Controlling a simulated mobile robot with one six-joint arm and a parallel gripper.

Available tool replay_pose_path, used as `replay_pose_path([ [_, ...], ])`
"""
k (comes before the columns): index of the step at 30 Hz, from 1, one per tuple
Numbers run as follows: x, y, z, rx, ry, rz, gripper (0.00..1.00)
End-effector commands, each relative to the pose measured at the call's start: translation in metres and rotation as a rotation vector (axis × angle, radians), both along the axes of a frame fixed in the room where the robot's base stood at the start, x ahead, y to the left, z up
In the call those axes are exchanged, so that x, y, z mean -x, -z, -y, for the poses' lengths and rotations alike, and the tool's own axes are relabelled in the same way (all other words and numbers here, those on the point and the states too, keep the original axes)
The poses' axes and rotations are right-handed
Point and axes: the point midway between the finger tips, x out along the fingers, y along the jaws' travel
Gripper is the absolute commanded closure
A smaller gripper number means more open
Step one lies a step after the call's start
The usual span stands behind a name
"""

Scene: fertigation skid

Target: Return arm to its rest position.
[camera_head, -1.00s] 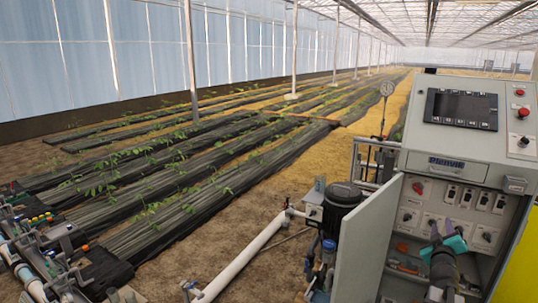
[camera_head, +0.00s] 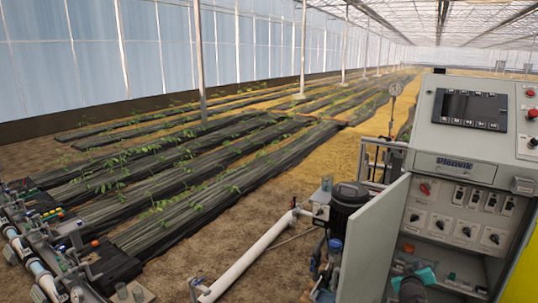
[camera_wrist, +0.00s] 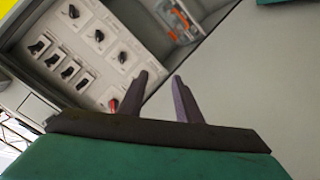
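My gripper (camera_head: 424,277), with teal parts, shows low in the open control cabinet (camera_head: 470,168) in the head view, below the panel of switches. In the wrist view its two dark fingers (camera_wrist: 161,77) stand apart with nothing between them. Beyond the fingers the wrist view shows the switch panel (camera_wrist: 85,50) with black rotary knobs and one red knob (camera_wrist: 113,105). The red knob also shows in the head view (camera_head: 425,188). The fingers look clear of the knobs. The gripper's lower part and most of the arm are out of the head view.
The open cabinet door (camera_head: 372,245) stands just left of my gripper. A dark pump motor (camera_head: 349,205) and a white pipe (camera_head: 245,262) lie left of it. A screen (camera_head: 466,109) tops the cabinet. Planted rows (camera_head: 160,175) and bare soil fill the left.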

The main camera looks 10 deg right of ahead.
Motion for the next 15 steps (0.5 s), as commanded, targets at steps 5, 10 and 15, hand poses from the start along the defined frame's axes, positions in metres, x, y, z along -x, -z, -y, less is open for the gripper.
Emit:
replay_pose_path([
  [5, 0.004, 0.077, -0.055, -0.141, 0.008, -0.117, 0.69],
  [10, 0.018, 0.142, -0.108, -0.263, 0.018, -0.237, 0.69],
  [15, 0.042, 0.202, -0.164, -0.374, 0.030, -0.370, 0.69],
])
